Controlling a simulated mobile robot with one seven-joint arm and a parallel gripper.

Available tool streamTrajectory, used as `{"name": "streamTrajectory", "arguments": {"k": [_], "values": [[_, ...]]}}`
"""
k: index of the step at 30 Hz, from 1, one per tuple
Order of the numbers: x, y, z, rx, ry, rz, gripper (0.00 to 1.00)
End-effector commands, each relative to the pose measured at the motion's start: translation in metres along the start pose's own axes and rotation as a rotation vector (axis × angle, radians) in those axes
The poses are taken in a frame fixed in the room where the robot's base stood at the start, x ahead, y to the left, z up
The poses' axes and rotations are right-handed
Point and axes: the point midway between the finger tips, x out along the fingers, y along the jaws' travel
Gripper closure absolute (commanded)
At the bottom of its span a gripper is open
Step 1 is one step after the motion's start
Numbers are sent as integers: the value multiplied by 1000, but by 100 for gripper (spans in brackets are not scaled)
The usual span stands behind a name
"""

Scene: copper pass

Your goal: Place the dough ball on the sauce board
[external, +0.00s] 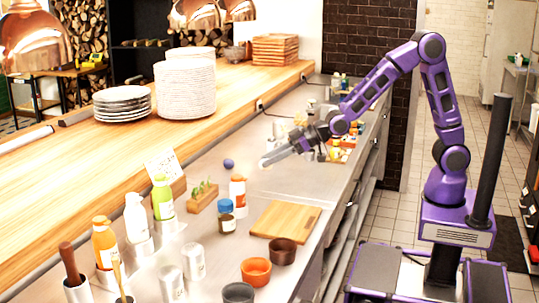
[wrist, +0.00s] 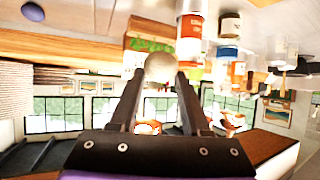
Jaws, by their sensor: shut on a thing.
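My gripper (wrist: 160,72) is shut on the pale dough ball (wrist: 161,67), which sits between the two fingertips in the wrist view. A light wooden board (external: 287,219), which looks like the sauce board, lies flat on the counter nearer the camera. It is apart from my gripper, and its top is bare.
An orange bowl (external: 256,272), a brown bowl (external: 283,251) and a dark bowl (external: 238,293) stand near the board. A blue-capped jar (external: 227,216) and an orange-and-white bottle (external: 238,190) stand left of it. A blue-purple ball (external: 229,164) lies farther back.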

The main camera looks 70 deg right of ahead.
Motion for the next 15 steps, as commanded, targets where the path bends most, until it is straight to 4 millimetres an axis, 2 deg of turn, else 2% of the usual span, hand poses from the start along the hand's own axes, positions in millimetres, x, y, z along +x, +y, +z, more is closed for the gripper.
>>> {"name": "streamTrajectory", "arguments": {"k": [1,3,6,10,15], "values": [[-11,-18,4,-19,-1,-28,100],[-22,-35,10,-40,0,-58,100],[-33,-53,18,-60,0,-89,100],[-36,-62,30,-72,-3,-106,100],[-21,-63,60,-73,-6,-109,100]]}}
